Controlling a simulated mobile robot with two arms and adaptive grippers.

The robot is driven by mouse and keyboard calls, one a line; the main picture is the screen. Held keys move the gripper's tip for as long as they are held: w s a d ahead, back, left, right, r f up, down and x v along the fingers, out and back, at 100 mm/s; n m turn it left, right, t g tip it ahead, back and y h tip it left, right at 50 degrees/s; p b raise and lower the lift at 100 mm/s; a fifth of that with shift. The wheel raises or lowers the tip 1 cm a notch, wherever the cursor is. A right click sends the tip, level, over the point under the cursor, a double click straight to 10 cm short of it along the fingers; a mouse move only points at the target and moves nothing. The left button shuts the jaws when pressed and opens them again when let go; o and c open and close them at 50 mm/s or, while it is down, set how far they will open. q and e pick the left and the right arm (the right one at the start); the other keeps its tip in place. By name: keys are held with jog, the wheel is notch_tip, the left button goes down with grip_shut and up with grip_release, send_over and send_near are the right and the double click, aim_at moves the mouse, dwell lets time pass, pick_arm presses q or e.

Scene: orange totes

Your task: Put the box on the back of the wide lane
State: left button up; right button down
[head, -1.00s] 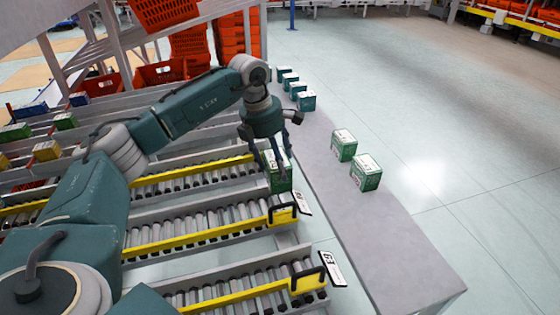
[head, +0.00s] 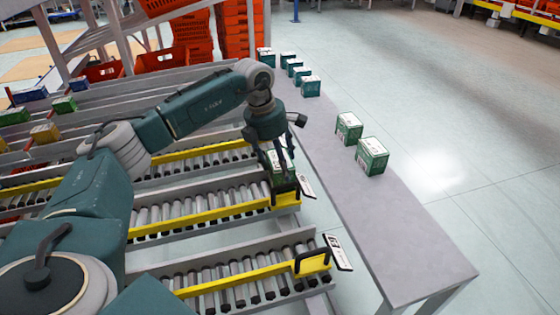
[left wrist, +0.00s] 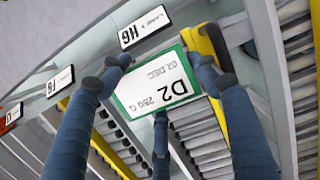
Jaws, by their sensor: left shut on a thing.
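My left gripper (head: 278,172) is shut on a green and white box (head: 281,161). It is at the right end of a roller lane (head: 220,200), close to that lane's yellow end stop (head: 287,199), which overlaps the box's lower part in the head view. In the left wrist view the box's white label (left wrist: 158,88) reads D2, upside down, with the fingers around it. I cannot tell whether the box touches the rollers. Several parallel roller lanes with yellow rails show; which one is the wide lane is not clear. My right gripper is not in view.
A grey table (head: 395,220) runs along the lane ends, with two green boxes (head: 371,156) and several teal boxes (head: 311,86) on it. Orange totes (head: 236,40) are stacked behind. A tag plate (head: 337,252) stands out from the nearer lane end. The table's near part is clear.

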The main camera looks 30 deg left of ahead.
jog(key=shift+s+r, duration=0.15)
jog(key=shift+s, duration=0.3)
